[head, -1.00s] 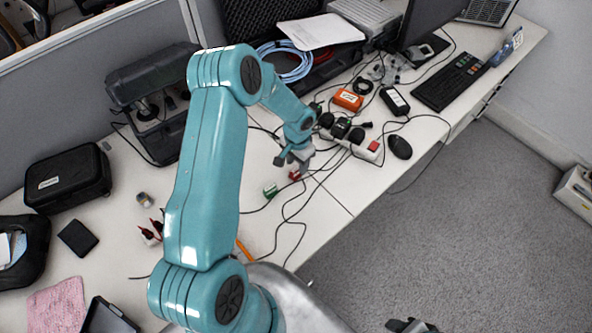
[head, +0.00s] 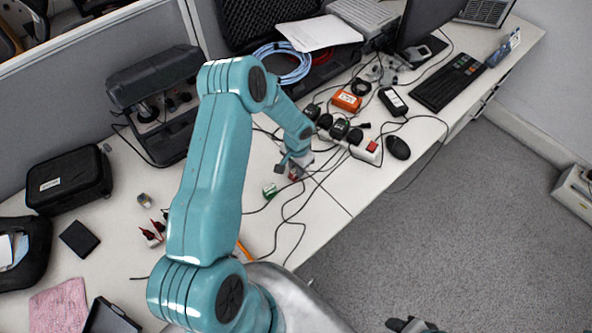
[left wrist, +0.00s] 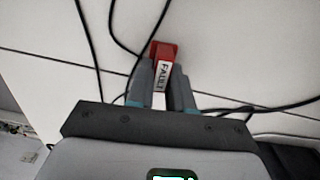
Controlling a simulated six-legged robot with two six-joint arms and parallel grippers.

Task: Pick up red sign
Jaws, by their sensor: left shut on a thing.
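The red sign (left wrist: 163,50) has a white label reading "FAULT". In the left wrist view it stands between the two fingers of my left gripper (left wrist: 161,88), which are shut on it. In the head view the left gripper (head: 293,170) is low over the white desk, and only a little of the red sign (head: 293,177) shows below it. I cannot tell whether the sign touches the desk. A small green and white sign (head: 270,191) lies to the left of the gripper. Part of my right gripper (head: 412,325) shows at the bottom edge; its jaw state is unclear.
Black cables cross the white desk (head: 330,197) around the gripper. A power strip (head: 349,145) with black plugs lies just behind and right. An orange box (head: 346,101), a mouse (head: 398,147) and a keyboard (head: 449,82) are further right.

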